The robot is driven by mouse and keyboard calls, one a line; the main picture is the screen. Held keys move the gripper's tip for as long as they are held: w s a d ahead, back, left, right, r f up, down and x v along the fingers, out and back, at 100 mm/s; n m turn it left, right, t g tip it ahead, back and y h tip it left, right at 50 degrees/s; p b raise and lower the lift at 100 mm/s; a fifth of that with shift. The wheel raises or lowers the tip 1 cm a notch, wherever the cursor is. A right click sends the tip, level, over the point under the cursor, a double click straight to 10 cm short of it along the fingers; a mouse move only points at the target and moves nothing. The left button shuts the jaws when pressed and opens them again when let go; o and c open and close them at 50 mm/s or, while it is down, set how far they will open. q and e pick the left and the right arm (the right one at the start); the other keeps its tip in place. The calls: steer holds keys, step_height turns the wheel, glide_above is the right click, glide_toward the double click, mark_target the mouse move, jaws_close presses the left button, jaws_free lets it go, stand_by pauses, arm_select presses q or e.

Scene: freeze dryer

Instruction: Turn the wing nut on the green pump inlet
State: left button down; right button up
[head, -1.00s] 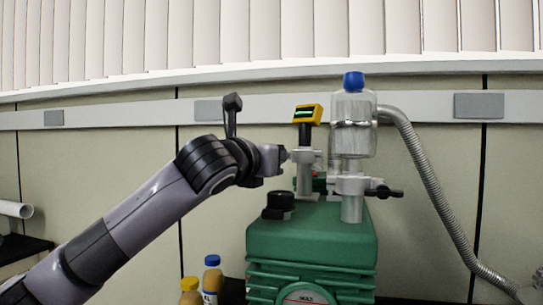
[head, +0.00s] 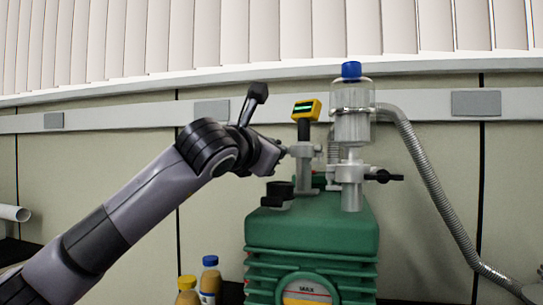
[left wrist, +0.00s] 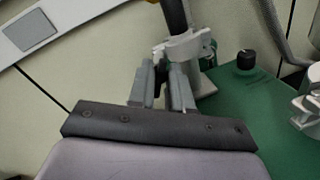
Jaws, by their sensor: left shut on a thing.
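The green pump (head: 312,228) stands at the center right of the head view. A grey clamp (head: 304,150) sits on its inlet pipe, below a yellow gauge (head: 307,110). The clamp also shows in the left wrist view (left wrist: 186,46). My left gripper (head: 280,149) reaches the clamp's left side and is shut on the wing nut there. In the left wrist view, its two fingers (left wrist: 160,88) flank the nut, which is mostly hidden between them. The wrist is tilted. My right gripper is not in view.
A glass bottle (head: 351,125) with a blue cap stands on the pump's right port, with a black-handled clamp (head: 383,177) below it. A ribbed hose (head: 425,170) runs down at right. Two small bottles stand at the lower left.

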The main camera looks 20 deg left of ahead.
arm_select(q)
steer(key=shift+m, duration=0.6)
steer(key=c, duration=1.1)
jaws_free()
steer(key=shift+s, duration=0.1)
steer(key=s, duration=0.2)
steer(key=s+b, duration=0.1)
steer(key=s+a, duration=0.1)
steer(key=s, duration=0.1)
steer(key=shift+s+b, duration=0.35)
steer(key=shift+s+a, duration=0.1)
steer(key=shift+s, duration=0.55)
